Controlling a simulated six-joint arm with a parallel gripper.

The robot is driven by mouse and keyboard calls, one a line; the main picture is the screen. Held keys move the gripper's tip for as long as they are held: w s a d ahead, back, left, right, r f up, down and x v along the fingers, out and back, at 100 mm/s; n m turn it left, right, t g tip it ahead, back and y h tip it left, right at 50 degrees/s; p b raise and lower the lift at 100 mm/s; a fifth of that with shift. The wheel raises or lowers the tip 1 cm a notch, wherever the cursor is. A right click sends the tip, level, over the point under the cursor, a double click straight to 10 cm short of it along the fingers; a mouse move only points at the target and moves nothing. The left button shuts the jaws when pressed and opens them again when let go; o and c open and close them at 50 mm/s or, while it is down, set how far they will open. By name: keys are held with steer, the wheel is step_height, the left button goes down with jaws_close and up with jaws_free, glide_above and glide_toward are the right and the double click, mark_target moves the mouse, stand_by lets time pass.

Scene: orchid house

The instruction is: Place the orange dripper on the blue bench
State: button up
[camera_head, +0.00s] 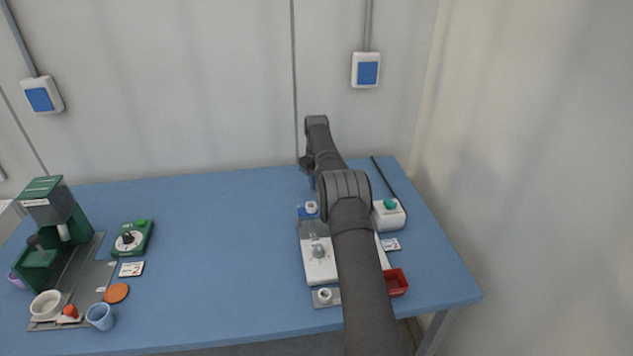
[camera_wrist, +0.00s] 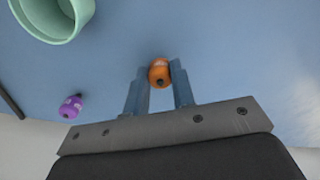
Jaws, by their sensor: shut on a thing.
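The orange dripper (camera_wrist: 159,74) is small and rounded, with a dark spot on the side facing the wrist camera. My gripper (camera_wrist: 160,67) is shut on it, one blue-grey finger on each side. The blue bench (camera_head: 220,235) fills most of the head view's lower half and lies behind the dripper in the wrist view (camera_wrist: 225,45). I cannot tell whether the dripper touches the bench. In the head view my arm hides the dripper and most of the gripper.
In the wrist view a pale green pot (camera_wrist: 50,30) stands at upper left and a purple dripper (camera_wrist: 70,106) lies at left. In the head view a white-and-grey device (camera_head: 318,262), a white box (camera_head: 388,216) and a red tray (camera_head: 397,282) flank my arm. The bench's middle is clear.

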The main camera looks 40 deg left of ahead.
steer(key=shift+f, duration=0.15)
steer(key=o, duration=1)
steer(key=shift+c, duration=0.2)
step_height(320, 180, up, 8)
steer(key=shift+f, duration=0.1)
